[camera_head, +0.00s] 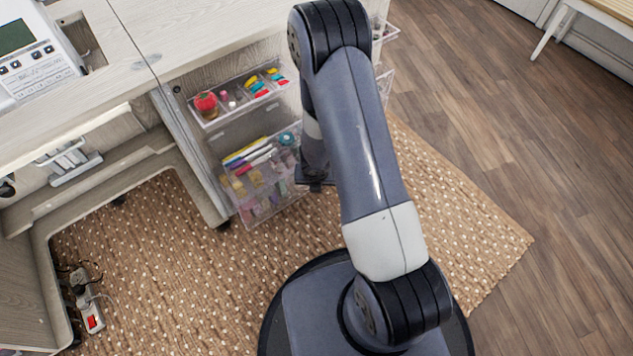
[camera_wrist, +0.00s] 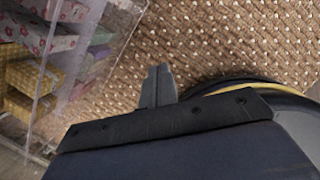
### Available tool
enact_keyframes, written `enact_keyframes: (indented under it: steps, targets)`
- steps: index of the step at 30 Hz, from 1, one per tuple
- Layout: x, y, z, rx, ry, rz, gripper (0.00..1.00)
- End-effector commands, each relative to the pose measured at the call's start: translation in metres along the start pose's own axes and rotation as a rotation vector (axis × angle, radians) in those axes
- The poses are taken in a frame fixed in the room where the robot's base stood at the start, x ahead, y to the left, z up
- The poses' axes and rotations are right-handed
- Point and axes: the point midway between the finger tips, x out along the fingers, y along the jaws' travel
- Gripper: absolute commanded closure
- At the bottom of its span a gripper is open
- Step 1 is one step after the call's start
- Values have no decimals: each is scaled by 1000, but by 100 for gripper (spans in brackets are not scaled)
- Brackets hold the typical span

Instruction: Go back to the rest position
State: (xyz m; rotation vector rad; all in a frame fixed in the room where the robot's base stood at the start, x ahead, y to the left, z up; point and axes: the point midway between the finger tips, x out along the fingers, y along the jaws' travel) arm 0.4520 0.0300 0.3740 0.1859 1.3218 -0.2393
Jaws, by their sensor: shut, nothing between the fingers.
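My gripper (camera_wrist: 158,84) shows in the wrist view with its two fingers together, pointing down over the brown dotted rug (camera_wrist: 215,35). Nothing is between the fingers. In the head view my arm rises from my base, bends at the top and comes down beside the cabinet's clear drawers.
A clear upper tray (camera_head: 215,118) holds a red pincushion and spools. A lower clear bin (camera_head: 240,205) holds pens and folded fabrics, close left of my arm. A sewing machine (camera_head: 35,55) sits on the cabinet top. A power strip (camera_head: 90,313) lies lower left. Wooden floor (camera_head: 540,150) is open at right.

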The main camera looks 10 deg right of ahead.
Motion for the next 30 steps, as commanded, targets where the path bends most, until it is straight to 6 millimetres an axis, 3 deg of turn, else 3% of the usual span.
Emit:
enact_keyframes:
  steps: [1,6,19,23,30]
  targets:
    - [-10,0,1,0,0,0,100]
    - [-18,0,0,1,0,0,100]
    - [-16,0,-1,1,1,0,100]
    - [-6,0,-1,0,1,0,100]
    - [33,0,-2,1,2,-1,100]
